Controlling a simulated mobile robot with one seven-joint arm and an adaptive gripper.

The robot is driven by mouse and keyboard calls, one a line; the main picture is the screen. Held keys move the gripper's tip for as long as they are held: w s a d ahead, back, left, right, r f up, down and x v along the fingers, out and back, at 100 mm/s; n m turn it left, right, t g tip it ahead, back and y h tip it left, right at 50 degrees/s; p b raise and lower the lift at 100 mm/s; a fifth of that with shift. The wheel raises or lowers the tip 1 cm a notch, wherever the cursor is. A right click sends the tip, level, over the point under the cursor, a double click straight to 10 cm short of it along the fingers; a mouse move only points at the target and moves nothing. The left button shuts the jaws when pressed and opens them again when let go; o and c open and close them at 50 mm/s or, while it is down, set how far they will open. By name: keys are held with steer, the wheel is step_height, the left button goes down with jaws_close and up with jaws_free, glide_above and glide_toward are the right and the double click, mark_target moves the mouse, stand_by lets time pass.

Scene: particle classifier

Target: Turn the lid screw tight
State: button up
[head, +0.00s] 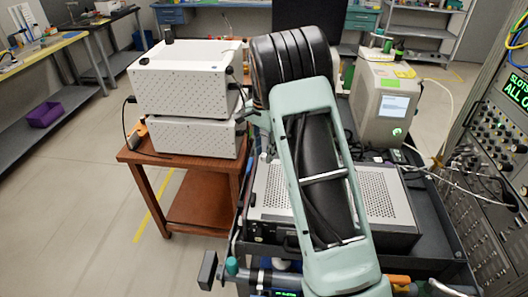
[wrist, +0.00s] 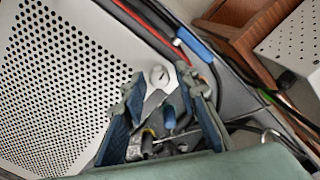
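A small round silver part (wrist: 159,77) with a dark mark on its face shows between the fingertips in the wrist view; it looks like the lid screw, but I cannot be sure. It lies at the edge of a white perforated panel (wrist: 50,75). My gripper (wrist: 161,82) has its two blue-lined fingers apart, one on each side of the round part, with gaps to it. I cannot tell how far the tips are from it. In the head view my arm hides the gripper and the screw; the silver case with the perforated top (head: 270,190) shows below the arm.
The case stands on a dark cart (head: 435,220). Two stacked white boxes (head: 185,80) stand on a brown wooden cart (head: 170,175) at left. A beige instrument (head: 383,105) stands behind at right. Cables (wrist: 255,85) run close to the gripper.

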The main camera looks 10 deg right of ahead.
mark_target(264, 155)
steer(key=shift+o, duration=0.2)
steer(key=shift+r, duration=0.1)
step_height(264, 155, up, 12)
stand_by(0.4)
